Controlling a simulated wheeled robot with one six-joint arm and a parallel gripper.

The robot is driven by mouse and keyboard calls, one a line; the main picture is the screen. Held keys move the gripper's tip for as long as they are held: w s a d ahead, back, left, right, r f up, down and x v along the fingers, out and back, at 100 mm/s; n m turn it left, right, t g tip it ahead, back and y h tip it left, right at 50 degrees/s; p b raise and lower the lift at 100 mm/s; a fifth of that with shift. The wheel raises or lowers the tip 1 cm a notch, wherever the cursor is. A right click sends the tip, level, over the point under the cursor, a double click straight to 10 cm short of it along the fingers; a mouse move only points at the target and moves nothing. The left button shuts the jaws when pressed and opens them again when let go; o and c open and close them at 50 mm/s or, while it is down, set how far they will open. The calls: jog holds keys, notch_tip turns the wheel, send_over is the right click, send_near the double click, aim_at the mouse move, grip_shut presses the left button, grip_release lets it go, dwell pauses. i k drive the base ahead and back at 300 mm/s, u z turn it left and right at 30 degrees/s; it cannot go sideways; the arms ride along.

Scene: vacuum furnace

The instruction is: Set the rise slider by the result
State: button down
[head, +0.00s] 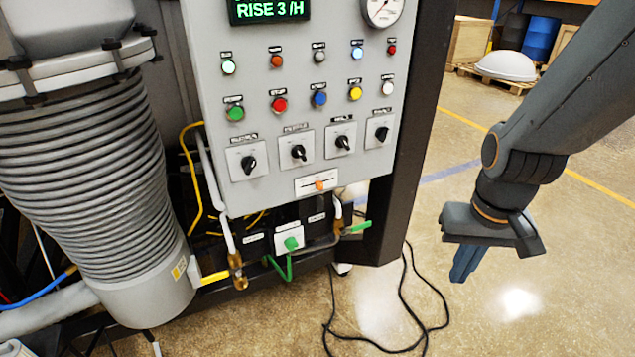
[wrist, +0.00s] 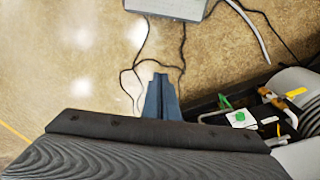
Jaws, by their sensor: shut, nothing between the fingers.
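The rise slider (head: 319,185) is an orange knob on a small white plate at the bottom of the grey control panel (head: 215,120). The knob sits near the middle of its slot. The display (head: 270,10) above reads "RISE 3 /H" in green. My gripper (head: 462,268) hangs to the right of the panel, pointing down over open floor, well apart from the slider. Its blue fingers are together and empty, and they also show in the wrist view (wrist: 161,95). The slider cannot be made out in the wrist view.
Rotary switches (head: 299,152), coloured buttons and lamps sit above the slider; a gauge (head: 383,10) is at the top. Below are a green-handled valve (head: 355,228), a green knob (head: 291,243) and pipes. A black cable (head: 400,300) lies on the floor. Floor at right is clear.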

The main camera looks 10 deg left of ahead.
aim_at(319, 185)
jog(key=u, duration=1.9)
jog(key=k, duration=0.8)
jog(key=z, duration=0.8)
jog(key=i, duration=0.45)
jog(key=u, duration=0.05)
